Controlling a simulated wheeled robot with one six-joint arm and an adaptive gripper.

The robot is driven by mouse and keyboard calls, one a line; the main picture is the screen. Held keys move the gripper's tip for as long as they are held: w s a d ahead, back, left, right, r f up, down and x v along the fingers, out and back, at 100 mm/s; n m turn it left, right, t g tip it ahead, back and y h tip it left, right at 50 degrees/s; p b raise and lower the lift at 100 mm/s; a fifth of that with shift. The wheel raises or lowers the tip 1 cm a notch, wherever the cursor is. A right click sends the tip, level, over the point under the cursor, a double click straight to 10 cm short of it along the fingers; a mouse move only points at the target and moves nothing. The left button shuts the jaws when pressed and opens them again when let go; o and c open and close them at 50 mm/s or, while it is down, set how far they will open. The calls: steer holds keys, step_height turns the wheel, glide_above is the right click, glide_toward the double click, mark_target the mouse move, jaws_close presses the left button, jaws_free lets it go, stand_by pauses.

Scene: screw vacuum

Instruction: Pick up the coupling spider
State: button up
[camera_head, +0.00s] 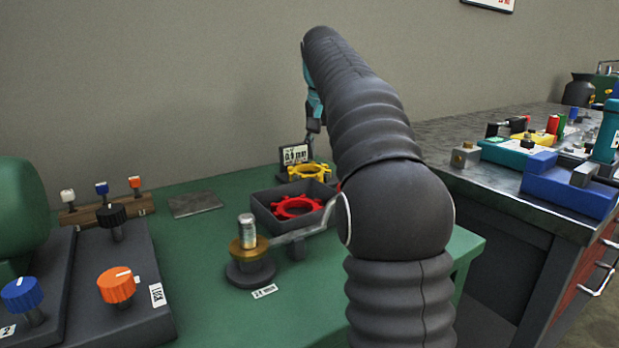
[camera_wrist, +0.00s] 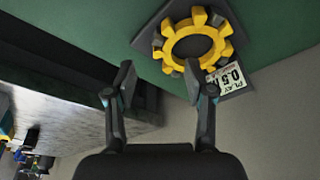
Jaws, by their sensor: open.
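A yellow toothed ring, which looks like the coupling spider (camera_wrist: 193,40), sits on a small dark stand with a label in the wrist view. In the head view the yellow ring (camera_head: 308,171) is at the back of the green table, behind a dark tray. A red toothed ring (camera_head: 297,207) lies in that tray. My gripper (camera_wrist: 158,85) is open, with nothing between its fingers. Its fingertips are just short of the yellow ring and apart from it. In the head view my arm hides most of the gripper.
The dark tray (camera_head: 262,213) stands in front of the yellow ring. A brass-topped post (camera_head: 249,258) with a metal cylinder stands nearer. Knob panels (camera_head: 110,290) fill the left. A grey workbench (camera_head: 505,180) with several tools is at right. The wall is behind.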

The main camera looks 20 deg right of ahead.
mark_target(326, 170)
steer(key=shift+w+b+x, duration=0.15)
steer(key=shift+b+x, duration=0.2)
steer(key=shift+x, duration=1)
steer(key=shift+w+b+x, duration=0.2)
steer(key=shift+b+x, duration=0.15)
steer(key=shift+x, duration=1)
steer(key=shift+d+r, duration=0.1)
jaws_close()
